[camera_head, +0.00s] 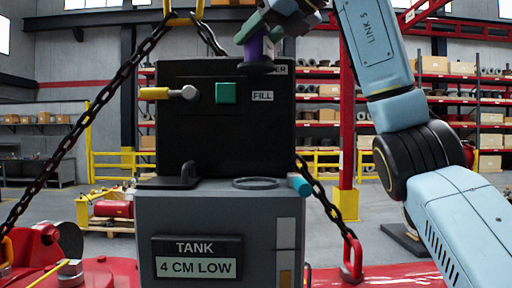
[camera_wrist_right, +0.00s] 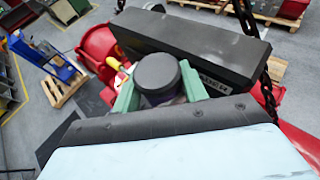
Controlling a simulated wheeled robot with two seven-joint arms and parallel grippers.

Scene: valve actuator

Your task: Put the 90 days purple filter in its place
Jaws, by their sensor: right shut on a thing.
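The purple filter (camera_head: 255,48) is upright at the top right of the black box (camera_head: 190,125), in front of its upper edge, with a dark disc at its lower end. My right gripper (camera_head: 268,32) is shut on it from above right. In the right wrist view, the filter's dark round cap (camera_wrist_right: 157,72) sits between the green fingers (camera_wrist_right: 160,92). The filter partly covers a label (camera_head: 279,70) ending in "ER". I cannot tell whether the filter touches the box, and no "90 days" marking is readable. My left gripper is not in view.
The black box bears a yellow-handled lever (camera_head: 168,93), a green square (camera_head: 226,93) and a FILL label (camera_head: 262,96). Below are a flat dark ring (camera_head: 255,183) and the grey tank (camera_head: 215,220) with a "4 CM LOW" sign. Chains (camera_head: 85,125) slant down either side.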

